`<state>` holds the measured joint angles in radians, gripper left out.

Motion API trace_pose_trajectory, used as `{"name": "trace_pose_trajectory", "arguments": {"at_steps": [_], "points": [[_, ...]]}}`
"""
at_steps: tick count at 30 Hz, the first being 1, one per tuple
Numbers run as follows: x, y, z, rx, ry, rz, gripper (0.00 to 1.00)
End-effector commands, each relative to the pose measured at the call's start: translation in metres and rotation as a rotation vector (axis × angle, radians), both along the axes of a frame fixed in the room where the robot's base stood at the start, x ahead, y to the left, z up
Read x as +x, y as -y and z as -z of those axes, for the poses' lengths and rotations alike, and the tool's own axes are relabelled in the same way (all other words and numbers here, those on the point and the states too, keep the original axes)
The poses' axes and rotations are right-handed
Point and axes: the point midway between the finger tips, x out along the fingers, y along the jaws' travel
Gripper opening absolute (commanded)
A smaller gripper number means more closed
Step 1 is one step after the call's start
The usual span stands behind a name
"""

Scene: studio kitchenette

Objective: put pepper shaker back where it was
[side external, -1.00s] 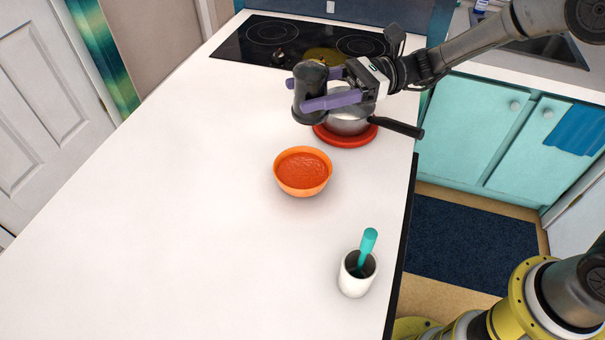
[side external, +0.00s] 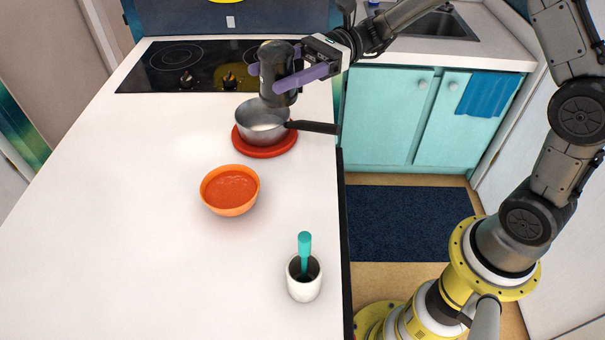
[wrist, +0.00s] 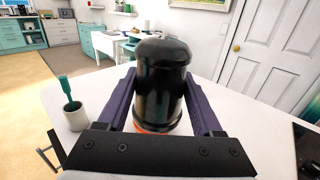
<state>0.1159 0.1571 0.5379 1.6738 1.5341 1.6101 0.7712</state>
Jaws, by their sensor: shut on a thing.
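The pepper shaker (side external: 274,84) is dark, glossy and roughly cylindrical with a rounded top. My gripper (side external: 263,78) is shut on it, with one purple finger on each side. It is held up off the counter, about upright, and in the side view appears just above the far side of the saucepan. In the wrist view the shaker (wrist: 162,85) fills the middle between the purple fingers (wrist: 162,105).
A grey saucepan (side external: 252,130) sits on a red trivet (side external: 264,152), its handle pointing right. An orange bowl (side external: 230,190) of red sauce and a white cup (side external: 304,287) with a teal utensil stand nearer. A black stovetop (side external: 150,75) lies behind. The left counter is clear.

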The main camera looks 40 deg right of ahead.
Motion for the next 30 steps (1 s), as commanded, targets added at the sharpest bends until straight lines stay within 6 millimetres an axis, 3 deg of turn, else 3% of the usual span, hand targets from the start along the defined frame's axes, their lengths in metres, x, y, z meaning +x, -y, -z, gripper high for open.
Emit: {"name": "trace_pose_trajectory", "arguments": {"at_steps": [1,6,12,22,30], "points": [[-0.009,0.020,0.000,0.001,-0.002,0.005,0.03],[-0.056,0.079,0.002,0.001,-0.002,-0.015,0.03],[-0.110,0.122,-0.001,0.002,0.000,-0.038,0.03],[-0.166,0.151,-0.005,0.002,-0.001,-0.055,0.03],[-0.163,0.150,0.066,0.009,-0.009,-0.059,0.03]]}}
